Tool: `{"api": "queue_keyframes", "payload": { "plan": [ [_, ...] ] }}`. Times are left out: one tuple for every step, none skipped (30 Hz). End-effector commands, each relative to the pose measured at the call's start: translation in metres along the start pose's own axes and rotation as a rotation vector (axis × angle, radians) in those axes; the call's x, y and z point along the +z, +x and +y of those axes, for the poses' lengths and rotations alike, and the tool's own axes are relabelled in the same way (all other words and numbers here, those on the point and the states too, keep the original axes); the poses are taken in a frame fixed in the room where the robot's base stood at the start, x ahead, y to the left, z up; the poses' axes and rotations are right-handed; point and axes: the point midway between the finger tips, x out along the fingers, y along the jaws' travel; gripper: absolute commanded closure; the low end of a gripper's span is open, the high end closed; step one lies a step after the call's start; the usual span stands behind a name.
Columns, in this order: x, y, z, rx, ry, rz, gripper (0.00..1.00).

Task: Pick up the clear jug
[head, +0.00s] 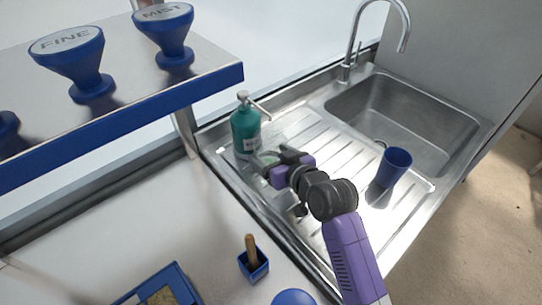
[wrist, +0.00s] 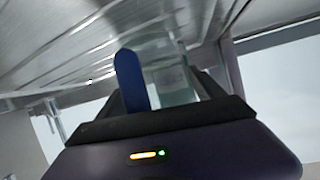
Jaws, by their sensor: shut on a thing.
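The clear jug (head: 270,158) is on the ribbed steel drainboard, next to the teal pump bottle. It is see-through and mostly hidden by my gripper in the head view. My gripper (head: 272,163) reaches in from the front right and is shut on the jug. In the wrist view the pale, see-through jug (wrist: 172,84) shows between the fingers, beside a blue finger. I cannot tell whether its base touches the drainboard.
The teal pump bottle (head: 245,128) stands close behind my gripper. A blue cup (head: 395,166) stands on the drainboard (head: 335,150) to the right, by the sink basin (head: 415,112). A blue-edged shelf (head: 125,107) with blue stampers overhangs at left. A blue holder (head: 254,265) stands in front.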

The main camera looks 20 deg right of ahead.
Motion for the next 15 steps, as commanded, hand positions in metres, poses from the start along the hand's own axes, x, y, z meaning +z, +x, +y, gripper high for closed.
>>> {"api": "queue_keyframes", "payload": {
  "plan": [
    [-0.004, -0.001, 0.000, 0.000, 0.000, 0.004, 0.88],
    [-0.005, -0.001, 0.000, 0.000, 0.000, 0.004, 0.88],
    [-0.007, -0.002, 0.000, 0.000, 0.000, 0.005, 0.88],
    [-0.008, -0.003, -0.001, 0.000, 0.000, 0.005, 0.88],
    [-0.010, -0.003, -0.001, 0.000, 0.000, 0.006, 0.88],
    [-0.012, -0.004, -0.001, 0.000, 0.000, 0.005, 0.88],
    [-0.014, -0.005, -0.001, 0.000, 0.000, 0.005, 0.88],
    [-0.017, -0.006, -0.001, 0.000, 0.000, 0.005, 0.88],
    [-0.020, -0.007, -0.002, 0.000, -0.001, 0.007, 0.88],
    [-0.023, -0.008, -0.002, 0.000, -0.001, 0.007, 0.88],
    [-0.025, -0.009, -0.002, 0.000, -0.001, 0.007, 0.88],
    [-0.029, -0.011, -0.002, 0.000, -0.001, 0.007, 0.88],
    [-0.031, -0.012, -0.002, 0.000, -0.001, 0.007, 0.88],
    [-0.034, -0.013, -0.002, 0.000, -0.001, 0.007, 0.88],
    [-0.029, -0.017, -0.001, 0.001, -0.001, 0.003, 0.88]
  ]
}}
